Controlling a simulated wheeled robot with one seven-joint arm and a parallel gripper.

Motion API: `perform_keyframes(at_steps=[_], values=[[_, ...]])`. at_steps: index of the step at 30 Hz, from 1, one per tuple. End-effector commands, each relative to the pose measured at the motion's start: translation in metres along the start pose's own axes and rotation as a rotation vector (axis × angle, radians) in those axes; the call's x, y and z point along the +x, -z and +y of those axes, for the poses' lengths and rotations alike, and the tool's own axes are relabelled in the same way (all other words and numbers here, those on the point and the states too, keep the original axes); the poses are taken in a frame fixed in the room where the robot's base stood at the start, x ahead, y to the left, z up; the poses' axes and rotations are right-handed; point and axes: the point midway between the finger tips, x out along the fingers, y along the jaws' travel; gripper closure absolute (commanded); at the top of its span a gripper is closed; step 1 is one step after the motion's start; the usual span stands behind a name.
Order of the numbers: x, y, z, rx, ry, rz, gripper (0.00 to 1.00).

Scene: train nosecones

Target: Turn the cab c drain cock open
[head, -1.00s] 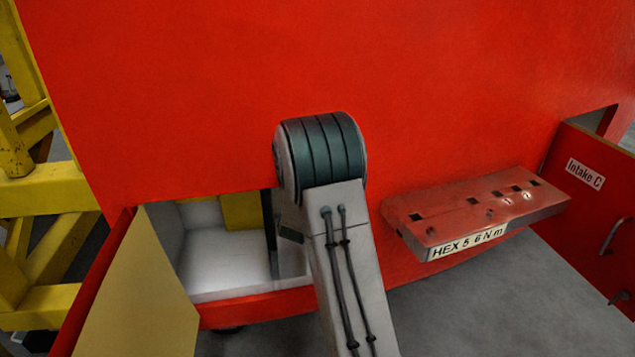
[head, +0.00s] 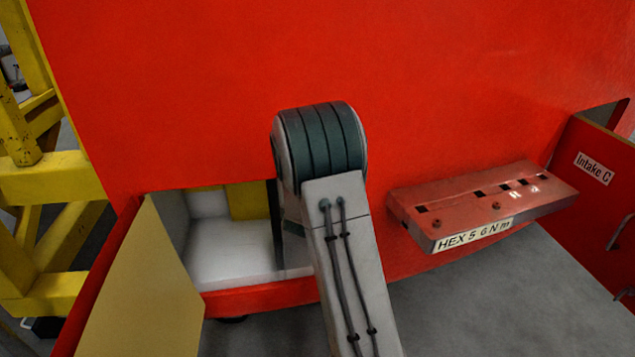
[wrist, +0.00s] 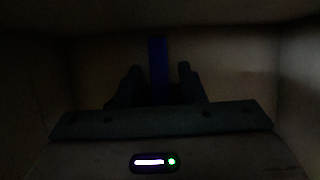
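In the dark wrist view, a narrow blue upright bar (wrist: 158,58), which looks like the drain cock's handle, stands between the two fingers of my gripper (wrist: 158,80). The fingers are apart, with a dark gap on each side of the bar. How deep the bar sits between them is hard to tell. In the head view my arm reaches towards an open compartment (head: 235,255) low in the red body. My gripper and the cock are hidden there. No label for cab c shows.
Pale compartment walls stand close around my gripper in the wrist view. An open door (head: 150,285) stands at the compartment's left. A red shelf marked HEX 5 6 N m (head: 470,205) juts out to the right, near the Intake C panel (head: 600,190). Yellow framework (head: 50,185) is at far left.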

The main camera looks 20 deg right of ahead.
Motion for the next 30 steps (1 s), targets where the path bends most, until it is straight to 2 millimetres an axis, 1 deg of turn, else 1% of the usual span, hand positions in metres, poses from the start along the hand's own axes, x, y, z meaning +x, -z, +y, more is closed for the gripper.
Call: perform_keyframes(at_steps=[5,9,12,16,21,30], values=[[-0.036,0.002,0.001,0.0,0.0,0.005,0.64],[-0.069,0.002,0.0,0.0,0.001,0.005,0.64],[-0.091,0.001,0.0,-0.001,0.001,0.004,0.64],[-0.112,0.001,0.0,-0.001,0.0,0.003,0.64],[-0.126,0.0,0.0,-0.001,0.0,0.001,0.64],[-0.129,0.0,0.0,-0.001,-0.001,0.0,0.64]])
